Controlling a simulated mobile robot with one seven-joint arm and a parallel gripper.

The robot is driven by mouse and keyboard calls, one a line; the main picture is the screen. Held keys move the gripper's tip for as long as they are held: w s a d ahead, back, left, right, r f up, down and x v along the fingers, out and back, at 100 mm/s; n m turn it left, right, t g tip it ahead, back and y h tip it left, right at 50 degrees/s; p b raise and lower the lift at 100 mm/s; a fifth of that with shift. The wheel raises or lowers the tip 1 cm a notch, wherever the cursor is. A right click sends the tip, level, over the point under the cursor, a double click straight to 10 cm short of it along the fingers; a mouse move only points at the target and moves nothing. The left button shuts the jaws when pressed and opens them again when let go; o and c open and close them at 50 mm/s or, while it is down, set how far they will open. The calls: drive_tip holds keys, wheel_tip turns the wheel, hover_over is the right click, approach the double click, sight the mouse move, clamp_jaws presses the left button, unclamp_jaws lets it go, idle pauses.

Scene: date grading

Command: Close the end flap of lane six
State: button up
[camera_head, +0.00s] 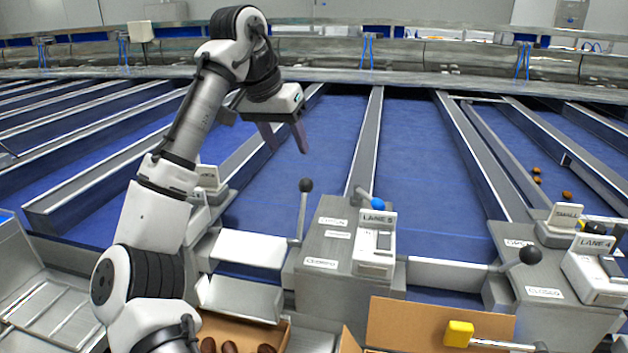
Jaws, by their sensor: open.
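My gripper (282,137) hangs open and empty in the air over a blue lane belt, its fingers pointing down. The middle control post carries a sign (377,218) that seems to read LANE 5. No lane six sign is readable.
A LANE 4 post (594,243) stands at right. Another post (207,177) is partly behind my arm. A blue knob (377,203) sits behind the middle sign.

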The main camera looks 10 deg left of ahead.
sight(304, 180)
drive_tip(key=p+x, duration=0.1)
drive_tip(key=x, duration=1.2)
drive_tip(key=shift+d, duration=0.15)
drive_tip(key=shift+c, duration=0.4)
clamp_jaws()
